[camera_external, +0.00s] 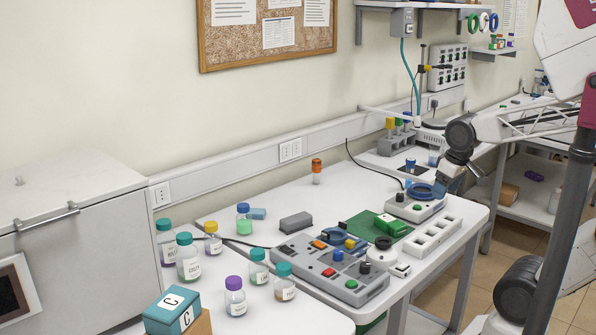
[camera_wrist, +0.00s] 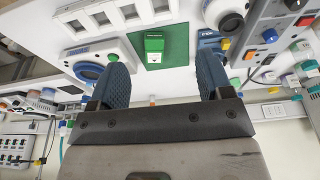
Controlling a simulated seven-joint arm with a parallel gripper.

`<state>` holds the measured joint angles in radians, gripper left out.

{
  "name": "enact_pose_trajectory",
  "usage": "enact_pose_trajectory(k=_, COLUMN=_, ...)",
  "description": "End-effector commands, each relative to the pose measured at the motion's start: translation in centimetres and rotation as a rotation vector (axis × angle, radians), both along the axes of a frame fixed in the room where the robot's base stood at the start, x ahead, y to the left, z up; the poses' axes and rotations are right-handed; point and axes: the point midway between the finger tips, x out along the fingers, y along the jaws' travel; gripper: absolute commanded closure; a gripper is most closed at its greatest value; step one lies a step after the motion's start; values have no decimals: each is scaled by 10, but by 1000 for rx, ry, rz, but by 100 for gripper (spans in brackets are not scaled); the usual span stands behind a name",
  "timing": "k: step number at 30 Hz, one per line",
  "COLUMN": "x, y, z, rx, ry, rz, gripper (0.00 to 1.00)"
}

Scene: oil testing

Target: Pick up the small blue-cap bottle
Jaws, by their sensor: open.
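A small bottle with a blue cap and green contents (camera_external: 244,219) stands upright on the white table in the external view, left of the grey control box. A blue-capped item (camera_external: 410,166) also stands far back near the rack; I cannot tell if it is a bottle. My gripper (camera_external: 443,187) is above the right part of the table, far from the green-filled bottle. In the wrist view my gripper (camera_wrist: 162,70) shows two blue ribbed fingers wide apart with nothing between them. I cannot pick out the small blue-cap bottle surely in the wrist view.
Several capped bottles (camera_external: 188,262) stand at the front left. An orange-capped bottle (camera_external: 316,172) stands at the back. The control box (camera_external: 330,268), green board (camera_external: 362,226) and white socket strip (camera_external: 432,236) fill the table's right.

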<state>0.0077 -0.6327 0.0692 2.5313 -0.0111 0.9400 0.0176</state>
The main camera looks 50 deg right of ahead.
Motion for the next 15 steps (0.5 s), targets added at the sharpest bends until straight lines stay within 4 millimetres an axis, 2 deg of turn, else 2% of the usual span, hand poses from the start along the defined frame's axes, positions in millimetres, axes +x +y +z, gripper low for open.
enact_pose_trajectory(k=5, x=14, y=1, z=1, rx=-7, ry=-21, rz=6, gripper=27)
enact_pose_trajectory(k=8, x=33, y=2, z=1, rx=-15, ry=-49, rz=13, gripper=27)
enact_pose_trajectory(k=11, x=60, y=5, z=2, rx=-25, ry=-92, rz=24, gripper=27)
enact_pose_trajectory(k=15, x=108, y=13, z=1, rx=-39, ry=-170, rz=48, gripper=27)
